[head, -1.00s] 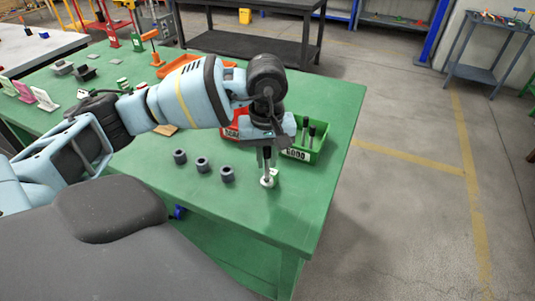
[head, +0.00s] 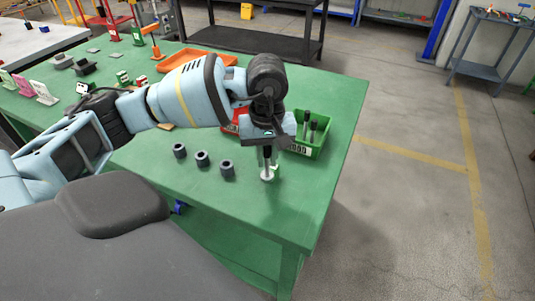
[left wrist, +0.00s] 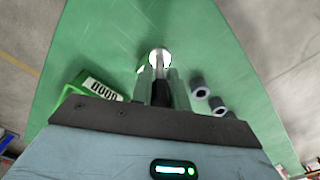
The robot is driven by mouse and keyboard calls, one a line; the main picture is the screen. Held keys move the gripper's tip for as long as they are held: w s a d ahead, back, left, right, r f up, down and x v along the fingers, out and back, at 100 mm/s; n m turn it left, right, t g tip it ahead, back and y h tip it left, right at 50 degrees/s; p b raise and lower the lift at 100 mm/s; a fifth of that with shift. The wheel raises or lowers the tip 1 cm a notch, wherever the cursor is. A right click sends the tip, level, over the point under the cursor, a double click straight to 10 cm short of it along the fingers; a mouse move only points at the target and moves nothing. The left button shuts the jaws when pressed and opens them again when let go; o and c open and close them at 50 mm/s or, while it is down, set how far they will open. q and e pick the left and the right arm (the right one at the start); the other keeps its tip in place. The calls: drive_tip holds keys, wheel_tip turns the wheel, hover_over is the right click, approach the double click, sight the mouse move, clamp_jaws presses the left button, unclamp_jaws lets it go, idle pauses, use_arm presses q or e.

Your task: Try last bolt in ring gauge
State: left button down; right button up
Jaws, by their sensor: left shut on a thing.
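My left gripper (head: 267,150) points down over the right part of the green table and is shut on a bolt (head: 268,163), which hangs upright. In the left wrist view the bolt (left wrist: 160,66) runs from between the fingers down to the pale ring gauge (left wrist: 159,56). In the head view the ring gauge (head: 267,175) sits on the table right under the bolt. The bolt's lower end meets the ring; I cannot tell how deep it is inside. My right gripper is out of view.
Several dark collars (head: 202,159) stand in a row left of the ring gauge. A green bin (head: 322,139) labelled GOOD holds dark bolts behind the gripper. A red bin (head: 231,127) is partly hidden by my arm. The table's front edge is close.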

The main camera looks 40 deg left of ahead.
use_arm(q)
drive_tip(key=shift+r, duration=0.15)
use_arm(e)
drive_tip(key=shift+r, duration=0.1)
